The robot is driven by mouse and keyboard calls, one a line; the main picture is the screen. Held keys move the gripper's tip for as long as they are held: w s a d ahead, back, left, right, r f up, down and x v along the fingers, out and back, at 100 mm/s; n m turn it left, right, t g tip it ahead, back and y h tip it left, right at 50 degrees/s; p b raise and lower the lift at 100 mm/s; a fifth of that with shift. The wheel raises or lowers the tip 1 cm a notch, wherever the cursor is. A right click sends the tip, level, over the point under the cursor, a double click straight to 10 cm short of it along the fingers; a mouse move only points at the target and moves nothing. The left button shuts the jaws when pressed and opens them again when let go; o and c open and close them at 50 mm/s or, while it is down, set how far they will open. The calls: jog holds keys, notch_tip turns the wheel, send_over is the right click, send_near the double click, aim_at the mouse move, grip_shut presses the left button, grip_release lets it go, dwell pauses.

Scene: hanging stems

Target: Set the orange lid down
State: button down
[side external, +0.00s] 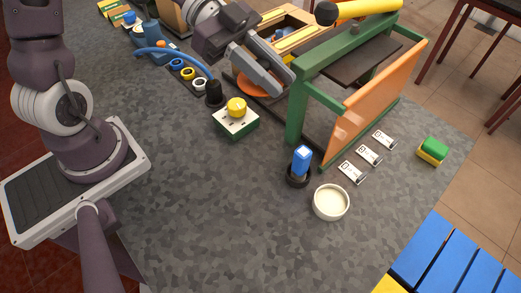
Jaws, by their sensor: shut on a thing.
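The orange lid (245,87) shows as a flat orange disc at the upper middle of the side external view, left of the green frame. My gripper (262,74) is over it, shut on the lid. The gripper hides part of the lid and the grip itself. I cannot tell whether the lid touches what lies beneath it.
The green frame (299,112) with an orange panel (375,100) stands close on the right. A white-green box with a yellow button (236,108), a blue-handled tool (302,158) and a white bowl (331,204) stand nearer. The table's front middle is clear.

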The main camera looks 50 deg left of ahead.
notch_tip(320, 180, down, 19)
jog(key=shift+r, duration=0.1)
jog(key=shift+f, duration=0.6)
jog(key=c, duration=1.2)
grip_release()
jog(key=shift+f, duration=0.1)
jog(key=shift+a, duration=0.1)
jog(key=shift+r, duration=0.3)
jog(key=v, duration=1.2)
jog(key=shift+r, duration=0.5)
